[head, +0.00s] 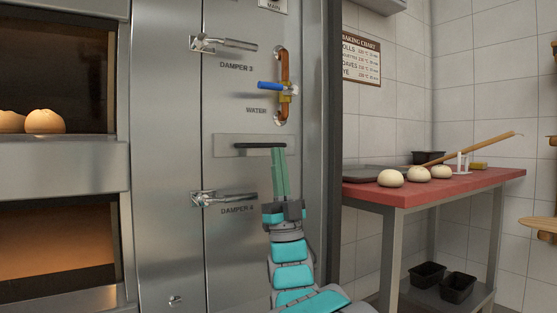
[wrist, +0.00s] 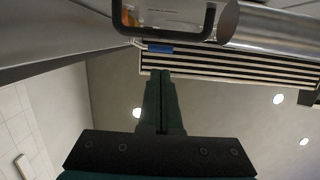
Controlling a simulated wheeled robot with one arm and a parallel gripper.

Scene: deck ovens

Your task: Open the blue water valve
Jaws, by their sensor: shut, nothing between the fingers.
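The water valve has a blue lever (head: 270,86) on a brass body, set in a vertical copper pipe (head: 284,64) on the steel oven front. The lever lies about level, pointing left, across the pipe. The label WATER is below it. My gripper (head: 279,150) points up with its green fingers together and empty. Its tips are below the valve, apart from the lever, near the right end of a black bar handle (head: 255,146). In the wrist view the shut fingers (wrist: 161,73) show below a small blue piece (wrist: 160,48), likely the lever.
Damper levers sit above (head: 225,43) and below (head: 225,198) on the left of the panel. In the wrist view a black loop handle (wrist: 208,25) is close above the fingers. A red-topped table (head: 430,187) with dough balls stands at the right.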

